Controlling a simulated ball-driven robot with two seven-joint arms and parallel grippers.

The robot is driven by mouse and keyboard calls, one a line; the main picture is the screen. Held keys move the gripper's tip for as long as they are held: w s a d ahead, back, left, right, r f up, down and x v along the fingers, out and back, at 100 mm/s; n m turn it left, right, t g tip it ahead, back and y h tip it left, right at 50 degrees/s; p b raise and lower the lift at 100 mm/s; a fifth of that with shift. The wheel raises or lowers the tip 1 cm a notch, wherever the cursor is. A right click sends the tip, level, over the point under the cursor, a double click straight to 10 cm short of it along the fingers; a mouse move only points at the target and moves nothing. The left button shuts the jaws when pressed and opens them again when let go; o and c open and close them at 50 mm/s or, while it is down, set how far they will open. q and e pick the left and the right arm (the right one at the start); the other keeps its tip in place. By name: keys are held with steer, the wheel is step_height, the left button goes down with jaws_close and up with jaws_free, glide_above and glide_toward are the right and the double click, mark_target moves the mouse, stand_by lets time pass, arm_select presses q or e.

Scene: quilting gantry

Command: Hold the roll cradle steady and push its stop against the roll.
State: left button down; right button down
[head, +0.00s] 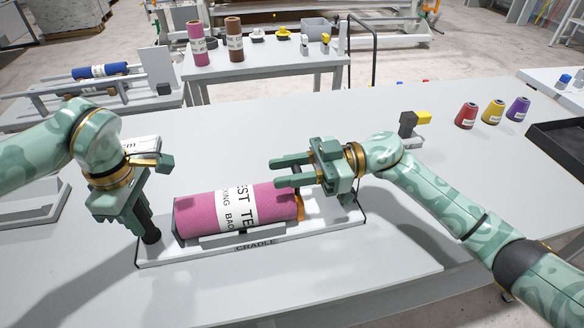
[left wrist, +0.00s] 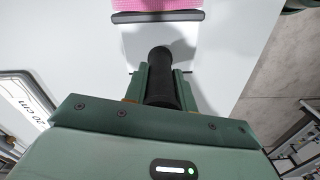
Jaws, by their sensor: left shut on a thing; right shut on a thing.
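The roll cradle (head: 205,252) is a pale tray on the table, labelled CRADLE along its front. A pink roll (head: 190,217) with a white printed band lies in it; part of the roll shows in the left wrist view (left wrist: 155,5). My left gripper (head: 140,222) is shut on the black upright handle (head: 150,234) at the cradle's left end. The handle sits between its fingers in the left wrist view (left wrist: 160,75). My right gripper (head: 282,171) is at the roll's right end, fingers pointing left. It is shut on the stop, which it mostly hides; contact with the roll is unclear.
Red, yellow and purple thread cones (head: 493,112) stand at the right, near a black tray (head: 560,143). A black and yellow device (head: 409,123) stands behind my right arm. A back table (head: 265,67) holds upright rolls. The table front is clear.

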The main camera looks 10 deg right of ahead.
arm_select(q)
steer(key=shift+s+f, duration=0.15)
steer(key=shift+f, duration=0.15)
arm_select(e)
steer(key=c, duration=1)
jaws_free()
steer(key=d, duration=1.2)
